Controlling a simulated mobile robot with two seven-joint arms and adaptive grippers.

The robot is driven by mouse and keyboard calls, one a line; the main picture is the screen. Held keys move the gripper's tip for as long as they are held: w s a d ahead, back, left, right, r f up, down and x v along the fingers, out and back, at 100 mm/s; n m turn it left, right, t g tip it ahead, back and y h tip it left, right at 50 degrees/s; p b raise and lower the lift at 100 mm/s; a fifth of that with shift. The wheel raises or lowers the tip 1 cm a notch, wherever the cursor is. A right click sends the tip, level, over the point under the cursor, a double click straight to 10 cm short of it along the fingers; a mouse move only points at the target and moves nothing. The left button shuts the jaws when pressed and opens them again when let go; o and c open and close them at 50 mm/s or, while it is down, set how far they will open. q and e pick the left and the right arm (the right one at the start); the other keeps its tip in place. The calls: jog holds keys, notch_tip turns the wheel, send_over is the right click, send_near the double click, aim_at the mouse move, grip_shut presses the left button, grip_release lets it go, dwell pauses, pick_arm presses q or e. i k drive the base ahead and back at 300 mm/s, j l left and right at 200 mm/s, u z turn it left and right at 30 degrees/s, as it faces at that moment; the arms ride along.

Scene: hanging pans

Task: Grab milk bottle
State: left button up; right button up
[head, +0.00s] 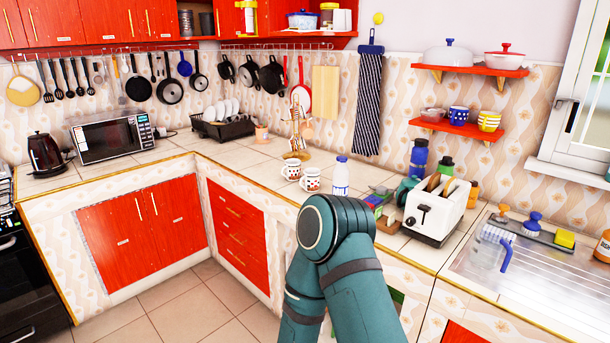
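The milk bottle (341,180) is white with a blue cap. It stands upright on the tiled counter near the middle of the head view, just behind the rounded top of my teal arm. The arm's top comes close to the bottle's lower end in the picture, and I cannot tell how far apart they are. Neither gripper shows, and no gripper is seen at the bottle.
Two patterned mugs (311,180) stand left of the bottle. A sink (500,240) lies further right. The counter (250,165) behind the mugs is mostly clear.

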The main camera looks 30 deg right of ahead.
aim_at(341, 173)
jog(key=i+z, duration=0.3)
jog(key=i+j+z, duration=0.3)
jog(key=i, duration=0.15)
jog(key=i+j+z, duration=0.1)
jog(key=i+z, duration=0.4)
jog(key=z, duration=0.25)
jog(key=i+j+z, duration=0.15)
jog(key=z, duration=0.35)
jog(key=i+j+z, duration=0.25)
jog(key=z, duration=0.2)
